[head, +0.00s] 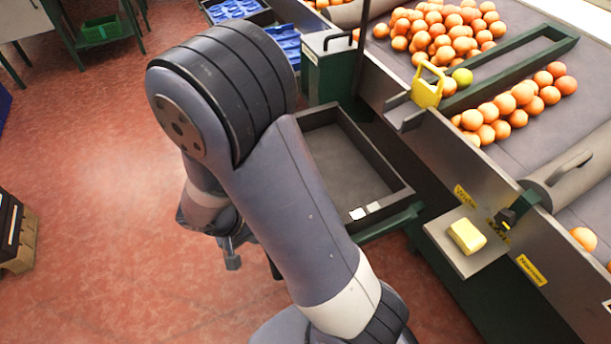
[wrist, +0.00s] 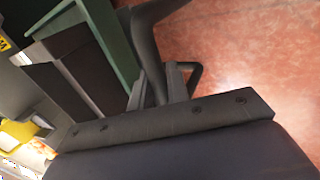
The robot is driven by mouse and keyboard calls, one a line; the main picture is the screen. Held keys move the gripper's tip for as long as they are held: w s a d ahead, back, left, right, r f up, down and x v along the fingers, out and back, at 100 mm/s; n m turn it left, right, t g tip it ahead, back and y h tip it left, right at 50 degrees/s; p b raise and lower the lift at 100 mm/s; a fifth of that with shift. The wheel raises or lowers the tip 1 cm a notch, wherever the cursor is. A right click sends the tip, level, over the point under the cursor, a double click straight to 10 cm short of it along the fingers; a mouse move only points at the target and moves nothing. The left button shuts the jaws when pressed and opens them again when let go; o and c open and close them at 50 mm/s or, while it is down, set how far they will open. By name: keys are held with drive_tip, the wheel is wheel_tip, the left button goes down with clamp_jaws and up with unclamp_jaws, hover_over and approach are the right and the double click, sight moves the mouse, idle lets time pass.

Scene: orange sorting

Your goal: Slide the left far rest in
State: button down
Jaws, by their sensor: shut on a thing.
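My gripper (wrist: 160,88) shows in the wrist view, its fingers shut on a dark curved handle (wrist: 148,40). A green rail (wrist: 105,25) runs beside the handle, next to a dark tray. My gripper (head: 232,258) hangs low left of the tray in the head view, partly behind my arm. My arm hides the handle and the tray's near left side there.
The sorting line (head: 450,160) carries many oranges (head: 450,35) and a yellow gate (head: 428,90). A small shelf (head: 440,240) with a yellow block (head: 466,236) juts out at the right. A green box (head: 330,62) stands behind the tray.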

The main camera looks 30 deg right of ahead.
drive_tip(key=shift+s+d+b, duration=0.1)
drive_tip(key=shift+d+b, duration=0.75)
drive_tip(key=shift+d, duration=3.2)
drive_tip(key=c, duration=1)
unclamp_jaws()
drive_tip(key=shift+r+p, duration=2.7)
drive_tip(key=shift+r, duration=0.85)
drive_tip(key=shift+f, duration=0.1)
wheel_tip(320, 180, down, 7)
drive_tip(key=b, duration=0.5)
